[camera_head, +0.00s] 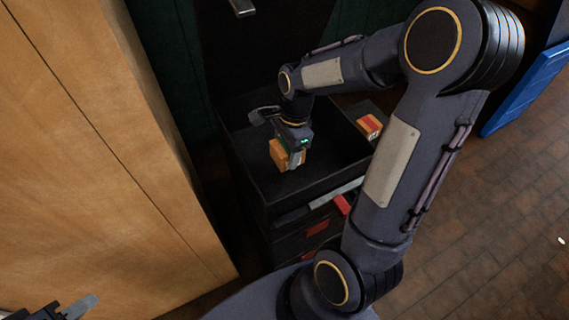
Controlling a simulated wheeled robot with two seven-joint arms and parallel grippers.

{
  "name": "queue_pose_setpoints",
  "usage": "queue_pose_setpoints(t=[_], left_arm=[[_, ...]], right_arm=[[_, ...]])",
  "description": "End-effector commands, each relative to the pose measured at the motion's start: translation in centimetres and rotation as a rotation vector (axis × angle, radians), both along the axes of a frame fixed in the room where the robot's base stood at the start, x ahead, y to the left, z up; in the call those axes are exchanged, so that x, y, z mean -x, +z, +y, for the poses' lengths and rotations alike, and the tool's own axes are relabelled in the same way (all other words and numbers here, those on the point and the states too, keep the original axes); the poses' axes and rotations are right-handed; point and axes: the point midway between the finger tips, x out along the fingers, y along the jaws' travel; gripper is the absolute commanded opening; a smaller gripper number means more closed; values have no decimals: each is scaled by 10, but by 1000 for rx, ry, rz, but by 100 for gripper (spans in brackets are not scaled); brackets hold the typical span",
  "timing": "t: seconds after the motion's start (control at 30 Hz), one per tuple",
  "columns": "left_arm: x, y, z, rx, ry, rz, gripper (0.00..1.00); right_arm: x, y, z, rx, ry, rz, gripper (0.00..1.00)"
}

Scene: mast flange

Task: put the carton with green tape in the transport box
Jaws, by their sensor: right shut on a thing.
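My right gripper (291,156) reaches down into an open black box (347,161), which looks like the transport box. It is shut on a small orange-yellow carton (278,154), which is inside the box walls as seen from above. I cannot tell whether the carton touches the box floor. The gripper covers part of the carton, and its tape colour is not clear. My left gripper (75,309) shows only in part at the bottom left corner; its opening cannot be made out.
Another orange carton with red tape (370,125) lies just right of the box. Black crates with red parts (317,228) are under the box. A wooden panel (90,160) stands close on the left.

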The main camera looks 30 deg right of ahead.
Motion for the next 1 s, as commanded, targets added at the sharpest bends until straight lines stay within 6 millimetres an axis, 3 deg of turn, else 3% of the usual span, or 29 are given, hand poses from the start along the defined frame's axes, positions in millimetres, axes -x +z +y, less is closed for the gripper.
queue_pose_setpoints(t=[0.03, 0.27, 0.47, 0.83, 0.87, 1.0], left_arm=[[0, -5, 0, 0, 0, 0, 36], [0, -9, 0, 0, 0, 0, 36], [0, -18, 0, 0, 0, 0, 36], [0, -20, 0, 0, 0, 0, 36], [0, -20, 0, 0, 0, 0, 36], [0, -19, 0, 0, 0, 0, 36]], right_arm=[[1, -11, 0, 0, 0, 3, 28], [0, -28, 0, 0, 2, 0, 28], [0, -56, 0, 0, 3, 1, 28], [-1, -60, 0, 0, 4, -2, 28], [0, -61, 0, 0, 4, -1, 59], [0, -60, 0, 0, 4, -1, 78]])
